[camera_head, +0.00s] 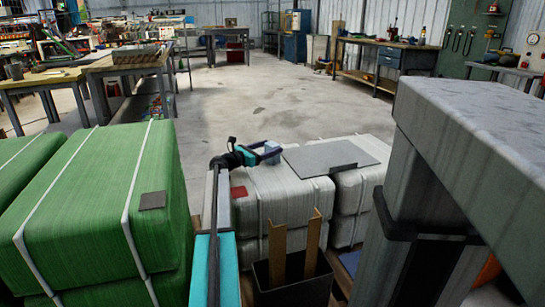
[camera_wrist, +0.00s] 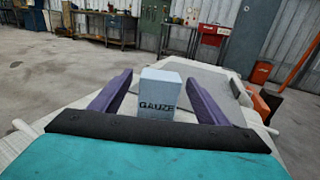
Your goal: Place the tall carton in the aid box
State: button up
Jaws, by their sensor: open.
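A pale grey-white upright carton marked GAUZE (camera_wrist: 160,97) stands between the two purple fingers of my gripper (camera_wrist: 158,80) in the wrist view. Gaps show on both sides of it, and the fingers are open. In the head view the carton (camera_head: 272,147) is a small pale block at my gripper (camera_head: 267,153), over the near white wrapped bale (camera_head: 262,205). The carton's base is hidden in the head view. I cannot make out for certain which thing is the aid box.
A grey flat sheet (camera_head: 330,156) lies on the white bales just right of the carton. Green strapped bales (camera_head: 90,205) stand at the left. A dark open bin (camera_head: 290,292) holds two brown strips. A large grey frame (camera_head: 470,130) blocks the right. Open floor lies beyond.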

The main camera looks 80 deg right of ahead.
dwell(0.5)
jog(key=c, duration=1.2)
jog(key=shift+r, duration=0.15)
jog(key=shift+r+p, duration=1.1)
jog(key=shift+r, duration=0.55)
jog(key=shift+s+a+r, duration=0.1)
jog(key=shift+s+a, duration=0.05)
jog(key=shift+a, duration=0.1)
jog(key=s+a+p, duration=0.1)
jog(key=s+a, duration=0.1)
jog(key=a, duration=0.2)
jog(key=s+a+r+p, duration=0.1)
jog(key=s+a+p, duration=0.1)
jog(key=a, duration=0.3)
jog(key=s+a+p, duration=0.1)
jog(key=s+a, duration=0.1)
jog(key=a, duration=0.3)
jog(key=shift+s+r+p, duration=0.15)
jog(key=shift+s+p, duration=0.15)
jog(key=shift+p, duration=0.05)
